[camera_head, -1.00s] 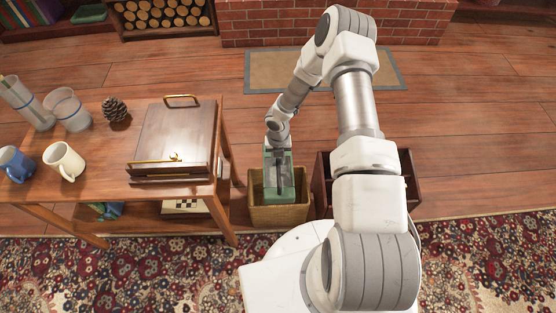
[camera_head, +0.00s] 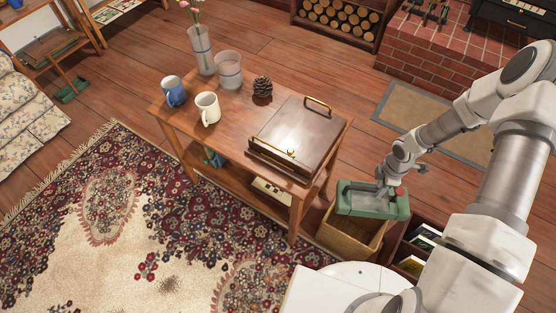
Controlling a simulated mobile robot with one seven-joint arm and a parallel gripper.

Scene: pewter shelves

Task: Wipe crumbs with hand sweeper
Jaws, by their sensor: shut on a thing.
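A green hand sweeper (camera_head: 385,204) with a grey handle hangs from my gripper (camera_head: 382,181) at the right, in the head view. My gripper appears shut on its handle, but the fingertips are small and partly hidden. The sweeper is over a woven basket (camera_head: 345,238), covering part of its opening. A small brown speckled patch (camera_head: 168,284) lies on the pale part of the rug (camera_head: 100,262) at lower left. I cannot tell whether it is crumbs or pattern.
A wooden table (camera_head: 230,125) holds a wooden box (camera_head: 300,132), a pine cone (camera_head: 262,87), a white mug (camera_head: 207,108), a blue mug (camera_head: 173,91) and glass vases. A dark crate (camera_head: 413,247) stands beside the basket. The rug's lower left is open.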

